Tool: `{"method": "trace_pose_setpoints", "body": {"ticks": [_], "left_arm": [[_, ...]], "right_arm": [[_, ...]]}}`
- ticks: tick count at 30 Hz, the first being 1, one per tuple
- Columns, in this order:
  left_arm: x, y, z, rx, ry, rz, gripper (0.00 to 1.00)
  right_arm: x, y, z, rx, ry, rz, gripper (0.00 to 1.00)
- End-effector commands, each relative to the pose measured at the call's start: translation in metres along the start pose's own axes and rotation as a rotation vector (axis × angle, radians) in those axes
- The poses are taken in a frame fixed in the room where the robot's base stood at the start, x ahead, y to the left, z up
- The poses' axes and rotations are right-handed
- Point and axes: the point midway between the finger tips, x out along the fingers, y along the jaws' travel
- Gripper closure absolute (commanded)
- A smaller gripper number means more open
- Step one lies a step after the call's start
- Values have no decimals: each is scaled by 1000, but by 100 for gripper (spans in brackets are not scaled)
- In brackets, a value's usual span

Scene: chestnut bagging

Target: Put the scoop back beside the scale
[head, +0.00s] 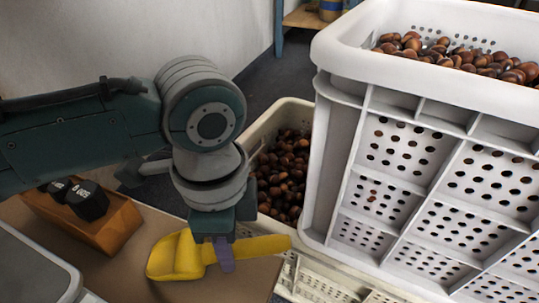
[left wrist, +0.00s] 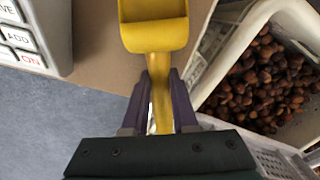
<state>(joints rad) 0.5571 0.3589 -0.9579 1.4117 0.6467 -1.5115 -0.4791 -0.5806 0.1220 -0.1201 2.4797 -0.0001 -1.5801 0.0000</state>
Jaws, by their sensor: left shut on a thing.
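The yellow scoop (head: 176,257) is over the brown table top, with its bowl to the left and its handle to the right in the head view. My left gripper (head: 223,256) points down and is shut on the handle. In the left wrist view the purple fingers (left wrist: 160,105) sit either side of the handle, and the scoop's bowl (left wrist: 154,28) is ahead of them. I cannot tell whether the scoop touches the table. The scale (head: 28,272) is at the lower left, partly cut off; its button panel (left wrist: 28,35) shows in the left wrist view. My right gripper is out of view.
An orange-brown wooden box (head: 120,226) with black weights (head: 88,200) stands behind the scale. A low crate of chestnuts (head: 290,150) and a tall white perforated crate (head: 345,150), also holding chestnuts, stand to the right. Bare table (head: 235,287) shows around the scoop.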

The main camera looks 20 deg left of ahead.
Motion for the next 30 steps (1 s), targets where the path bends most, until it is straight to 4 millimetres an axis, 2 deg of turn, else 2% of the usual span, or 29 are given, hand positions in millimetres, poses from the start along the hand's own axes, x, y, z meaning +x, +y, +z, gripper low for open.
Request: {"method": "trace_pose_setpoints", "body": {"ticks": [10, 11, 18, 26, 30], "left_arm": [[4, 0, 0, -1, 1, -1, 100], [4, 0, 0, -1, 1, -1, 71], [3, 0, 0, -1, 1, -1, 44], [2, 0, 0, -1, 1, -1, 44], [-15, -1, 0, -1, 2, -2, 44]], "right_arm": [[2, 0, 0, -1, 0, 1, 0], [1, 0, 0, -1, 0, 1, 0], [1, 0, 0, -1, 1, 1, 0], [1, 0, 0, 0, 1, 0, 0], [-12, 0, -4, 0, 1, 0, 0]]}}
